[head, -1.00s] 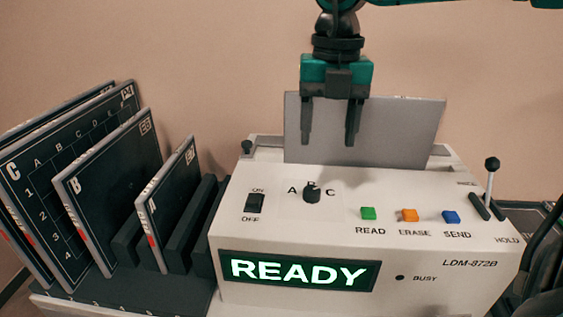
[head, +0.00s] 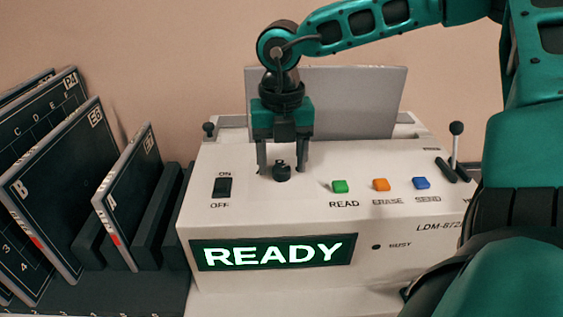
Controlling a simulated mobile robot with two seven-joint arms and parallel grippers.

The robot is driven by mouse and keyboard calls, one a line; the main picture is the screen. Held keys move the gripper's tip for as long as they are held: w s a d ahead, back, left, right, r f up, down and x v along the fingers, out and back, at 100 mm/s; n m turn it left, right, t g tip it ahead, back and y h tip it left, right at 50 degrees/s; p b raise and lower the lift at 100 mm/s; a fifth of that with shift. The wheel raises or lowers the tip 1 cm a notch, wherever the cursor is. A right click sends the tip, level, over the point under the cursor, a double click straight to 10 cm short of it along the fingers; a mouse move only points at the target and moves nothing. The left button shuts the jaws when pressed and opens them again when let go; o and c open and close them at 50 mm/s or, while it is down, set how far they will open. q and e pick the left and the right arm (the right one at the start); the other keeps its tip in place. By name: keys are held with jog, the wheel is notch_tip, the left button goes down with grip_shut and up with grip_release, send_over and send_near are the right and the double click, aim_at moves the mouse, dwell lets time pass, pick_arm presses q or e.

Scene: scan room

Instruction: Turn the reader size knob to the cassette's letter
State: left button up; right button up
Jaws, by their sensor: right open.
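The reader (head: 410,238) is a white box with a lit READY display. Its black size knob (head: 282,173) sits on the sloped top between the ON/OFF switch and the green button. My right gripper (head: 282,171) is open, its fingers pointing down on either side of the knob; I cannot tell whether they touch it. The fingers hide the letters around the knob, so its setting cannot be read. A grey cassette (head: 350,100) stands upright in the slot at the reader's back, and no letter shows on its visible face. My left gripper is not in view.
A dark rack (head: 150,235) at the left holds several upright cassettes, including ones marked A (head: 130,195) and B (head: 55,200). The power switch (head: 222,187), the green button (head: 340,187) and the orange button (head: 381,185) flank the knob. A lever (head: 456,145) stands at the right.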

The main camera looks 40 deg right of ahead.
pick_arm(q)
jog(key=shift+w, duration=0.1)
pick_arm(e)
jog(key=shift+f, duration=0.45)
